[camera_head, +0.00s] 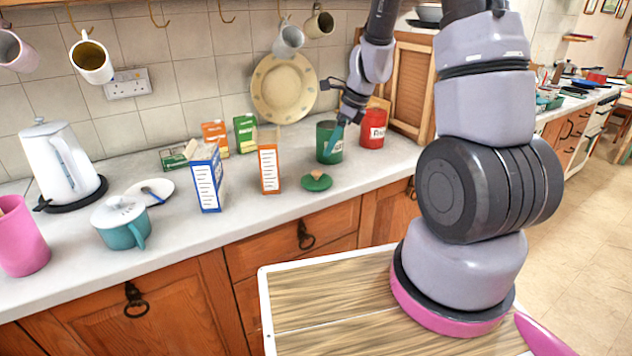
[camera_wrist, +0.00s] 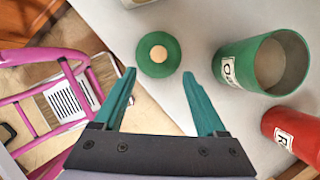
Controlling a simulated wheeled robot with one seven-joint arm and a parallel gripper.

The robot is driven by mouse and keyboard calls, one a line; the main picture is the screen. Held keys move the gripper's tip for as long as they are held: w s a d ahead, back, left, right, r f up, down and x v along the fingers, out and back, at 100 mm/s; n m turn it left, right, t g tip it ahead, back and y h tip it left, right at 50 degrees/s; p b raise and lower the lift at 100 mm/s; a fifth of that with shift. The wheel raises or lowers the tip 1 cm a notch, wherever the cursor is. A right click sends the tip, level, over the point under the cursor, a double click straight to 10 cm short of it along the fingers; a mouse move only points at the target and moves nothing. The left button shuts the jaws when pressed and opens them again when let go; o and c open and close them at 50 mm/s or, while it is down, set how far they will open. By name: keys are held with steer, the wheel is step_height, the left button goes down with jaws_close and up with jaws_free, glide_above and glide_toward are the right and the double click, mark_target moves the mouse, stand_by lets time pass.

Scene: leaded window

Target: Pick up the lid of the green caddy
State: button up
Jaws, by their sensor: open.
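The green caddy (camera_head: 324,152) stands on the counter without its lid, and its open top faces up in the wrist view (camera_wrist: 236,72). Its round green lid (camera_head: 316,184), with a light wooden knob, lies flat on the counter in front of the caddy, nearer the edge. In the wrist view the lid (camera_wrist: 143,64) is just beyond and between the two teal fingertips. My gripper (camera_wrist: 158,76) is open with nothing between its fingers.
A red canister (camera_head: 373,130) stands right of the caddy. An orange box (camera_head: 269,169) and a blue-and-white box (camera_head: 206,180) stand to the left. The counter's front edge (camera_head: 285,214) is close to the lid. A plate (camera_head: 283,88) leans against the tiles behind.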

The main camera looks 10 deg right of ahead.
mark_target(317, 172)
steer(key=x, duration=0.9)
steer(key=shift+a+f, duration=0.15)
steer(key=shift+f, duration=0.05)
steer(key=shift+c, duration=0.3)
